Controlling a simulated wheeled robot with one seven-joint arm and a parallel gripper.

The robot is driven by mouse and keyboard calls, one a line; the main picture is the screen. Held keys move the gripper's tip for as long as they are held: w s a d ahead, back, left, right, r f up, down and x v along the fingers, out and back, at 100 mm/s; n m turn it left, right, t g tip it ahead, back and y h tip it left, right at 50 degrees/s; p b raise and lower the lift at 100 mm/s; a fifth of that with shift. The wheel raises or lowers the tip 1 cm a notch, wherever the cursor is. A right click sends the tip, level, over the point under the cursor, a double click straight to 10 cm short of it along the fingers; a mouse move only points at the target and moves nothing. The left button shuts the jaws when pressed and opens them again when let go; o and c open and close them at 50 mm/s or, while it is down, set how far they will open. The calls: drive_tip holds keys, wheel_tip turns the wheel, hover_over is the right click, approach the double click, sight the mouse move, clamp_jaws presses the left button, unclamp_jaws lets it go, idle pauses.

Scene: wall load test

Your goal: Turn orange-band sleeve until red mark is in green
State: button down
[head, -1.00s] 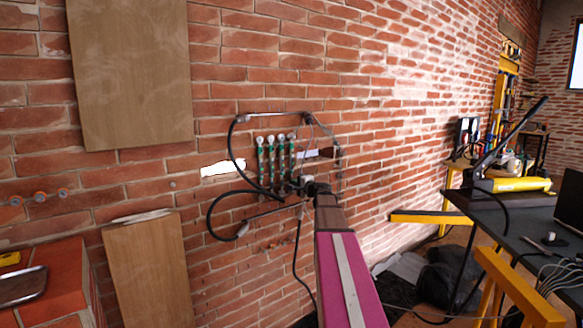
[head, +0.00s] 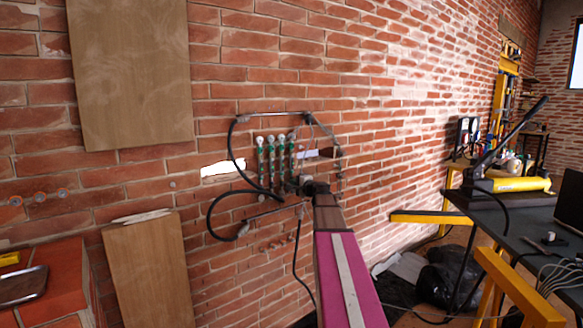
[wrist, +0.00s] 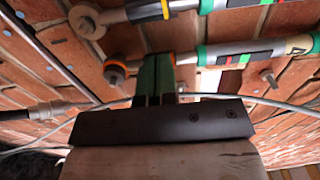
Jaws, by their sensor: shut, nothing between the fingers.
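In the wrist view my gripper (wrist: 156,62) has its green-sided fingers together. Right of the band is a light sleeve (wrist: 209,55) and a window with green, red and black patches (wrist: 243,57).
A neighbouring rod with a yellow band (wrist: 165,9) runs close by at the top of the wrist view. A bolt with an orange ring (wrist: 115,72) sits left of the fingers. A black hose (head: 222,210) loops beside the rods. A dark workbench (head: 500,215) stands at right.

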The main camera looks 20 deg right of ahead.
drive_tip(key=shift+w+d, duration=0.3)
drive_tip(key=shift+d, duration=0.45)
idle(0.6)
drive_tip(key=shift+s, duration=0.15)
drive_tip(key=shift+s+d, duration=0.15)
drive_tip(key=shift+s, duration=0.2)
drive_tip(key=shift+a, duration=0.2)
drive_tip(key=shift+s+a, duration=0.15)
drive_tip(key=shift+a, duration=0.25)
drive_tip(key=shift+w+a, duration=0.1)
drive_tip(key=shift+w, duration=0.35)
idle(0.9)
drive_tip(key=shift+w+d, duration=0.1)
drive_tip(key=shift+d, duration=0.15)
idle(0.5)
drive_tip(key=shift+s+d, duration=0.1)
drive_tip(key=shift+s, duration=0.4)
